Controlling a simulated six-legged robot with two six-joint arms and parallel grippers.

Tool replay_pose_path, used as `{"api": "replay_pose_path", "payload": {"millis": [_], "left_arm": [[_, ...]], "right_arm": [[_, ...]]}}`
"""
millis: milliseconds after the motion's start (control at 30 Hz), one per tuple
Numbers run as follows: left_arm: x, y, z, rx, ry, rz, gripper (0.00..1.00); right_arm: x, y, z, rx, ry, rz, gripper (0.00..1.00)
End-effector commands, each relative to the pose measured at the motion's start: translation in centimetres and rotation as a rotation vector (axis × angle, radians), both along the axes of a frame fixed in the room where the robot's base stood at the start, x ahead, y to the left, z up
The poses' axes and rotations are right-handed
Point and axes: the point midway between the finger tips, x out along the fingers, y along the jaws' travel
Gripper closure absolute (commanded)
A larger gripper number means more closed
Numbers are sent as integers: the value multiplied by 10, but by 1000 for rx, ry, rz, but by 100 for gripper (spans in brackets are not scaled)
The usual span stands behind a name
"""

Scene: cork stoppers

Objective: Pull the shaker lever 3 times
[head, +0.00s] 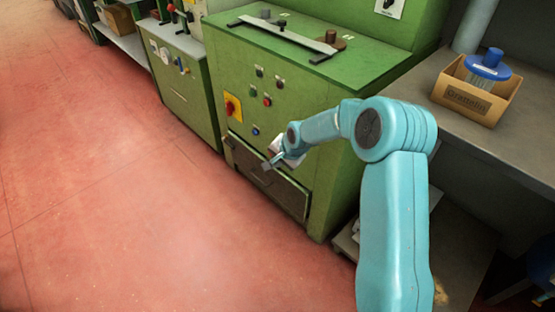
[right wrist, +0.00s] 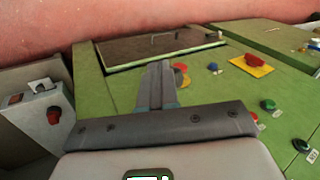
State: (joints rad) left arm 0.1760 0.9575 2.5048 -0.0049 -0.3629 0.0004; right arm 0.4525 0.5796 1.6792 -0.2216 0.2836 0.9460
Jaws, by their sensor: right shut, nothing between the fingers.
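My right gripper (head: 275,161) is in front of the green machine (head: 215,40), close to its dark lower panel (head: 285,190). The right wrist view shows its grey fingers (right wrist: 159,66) shut together and empty, pointing toward the dark panel (right wrist: 150,47). A small handle-like bar (right wrist: 167,37) stands on that panel, apart from the fingertips. A long grey bar (head: 283,36) with dark ends lies on the machine's top. I cannot tell which part is the shaker lever. My left gripper is not in view.
A yellow plate with a red knob (head: 232,106) and several buttons sit on the machine front. A cardboard box (head: 467,101) with a blue-topped item (head: 488,66) stands on the grey bench at right. The red floor (head: 110,180) at left is clear.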

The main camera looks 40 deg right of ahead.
Motion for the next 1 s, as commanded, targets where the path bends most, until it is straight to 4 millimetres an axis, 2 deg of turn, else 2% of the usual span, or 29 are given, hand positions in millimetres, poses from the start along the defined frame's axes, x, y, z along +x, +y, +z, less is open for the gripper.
{"api": "replay_pose_path", "payload": {"millis": [33, 667, 1000], "left_arm": [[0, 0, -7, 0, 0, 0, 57], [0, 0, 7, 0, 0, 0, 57], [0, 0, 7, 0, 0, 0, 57]], "right_arm": [[0, 0, -9, 1, 1, 0, 100], [0, 1, 13, -2, -3, -2, 100], [1, -1, 14, -4, -7, -6, 100]]}}
